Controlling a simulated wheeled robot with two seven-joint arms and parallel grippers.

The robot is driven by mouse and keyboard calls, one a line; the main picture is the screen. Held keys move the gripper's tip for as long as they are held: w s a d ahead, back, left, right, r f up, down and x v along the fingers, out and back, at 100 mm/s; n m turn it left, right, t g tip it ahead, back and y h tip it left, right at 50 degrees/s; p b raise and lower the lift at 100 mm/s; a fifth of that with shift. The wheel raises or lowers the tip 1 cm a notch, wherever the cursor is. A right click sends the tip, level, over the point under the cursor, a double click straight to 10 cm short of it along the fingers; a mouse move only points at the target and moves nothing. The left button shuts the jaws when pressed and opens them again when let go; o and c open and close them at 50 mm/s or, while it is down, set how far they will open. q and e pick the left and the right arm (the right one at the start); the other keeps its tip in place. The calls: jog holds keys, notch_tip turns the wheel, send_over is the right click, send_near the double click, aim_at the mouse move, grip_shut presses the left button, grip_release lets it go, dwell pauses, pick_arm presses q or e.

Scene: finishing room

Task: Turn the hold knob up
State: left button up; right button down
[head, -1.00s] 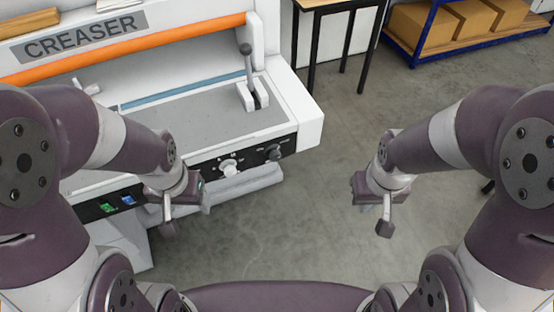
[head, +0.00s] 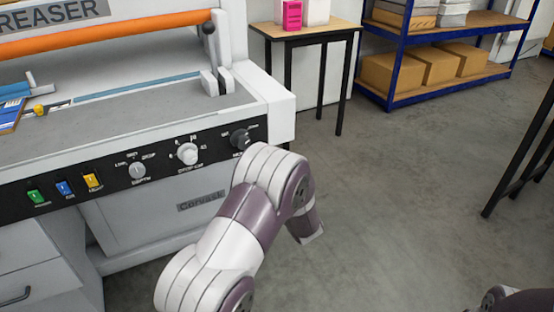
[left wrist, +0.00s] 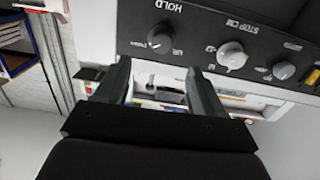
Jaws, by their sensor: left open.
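The hold knob (head: 240,138) is a dark round knob at the right end of the creaser's black control panel (head: 110,178). In the left wrist view the hold knob (left wrist: 160,38) shows close up under the upside-down word HOLD. My left gripper (left wrist: 158,66) is open and empty. In that view the knob appears just beyond the gap between its fingertips, apart from both fingers. In the head view my left arm's links stand in front of the panel's right end and the left gripper is hidden. My right gripper is in neither current view.
A white stop knob (head: 187,153) and a grey knob (head: 137,170) sit left of the hold knob. Green, blue and yellow buttons (head: 64,188) are farther left. A small table (head: 305,32) and a blue shelf (head: 400,75) stand behind.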

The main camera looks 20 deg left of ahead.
aim_at(242, 140)
pick_arm(q)
jog(key=b+x, duration=0.2)
jog(key=x, duration=1.1)
jog(key=shift+s+a+r+y, duration=0.2)
jog(key=shift+a+r+y, duration=0.1)
jog(key=shift+r, duration=0.1)
jog(key=c, duration=1)
